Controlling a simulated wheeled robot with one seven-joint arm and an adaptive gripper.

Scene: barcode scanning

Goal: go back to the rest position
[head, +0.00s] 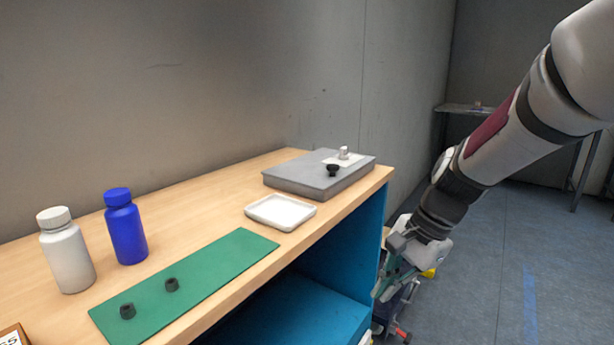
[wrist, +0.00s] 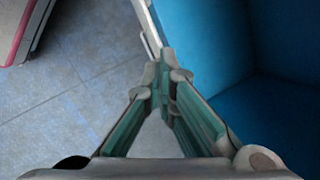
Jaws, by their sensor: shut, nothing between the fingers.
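My gripper (head: 384,284) hangs at the end of my arm, off the right end of the wooden bench (head: 225,264) and lower than its top. In the wrist view my gripper (wrist: 166,72) has its two green-padded fingers together at the tips, with nothing between them. It points down past the bench's blue side, with floor beneath. A white bottle (head: 66,254) and a blue bottle (head: 125,230) stand upright at the left of the bench.
A white tray (head: 281,211) lies on the bench, in front of a grey scale-like box (head: 300,175) with a black knob (head: 332,170). The blue shelf (head: 318,314) under the bench is close to my gripper. Open floor (head: 480,290) lies to the right; a table (head: 478,110) stands behind.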

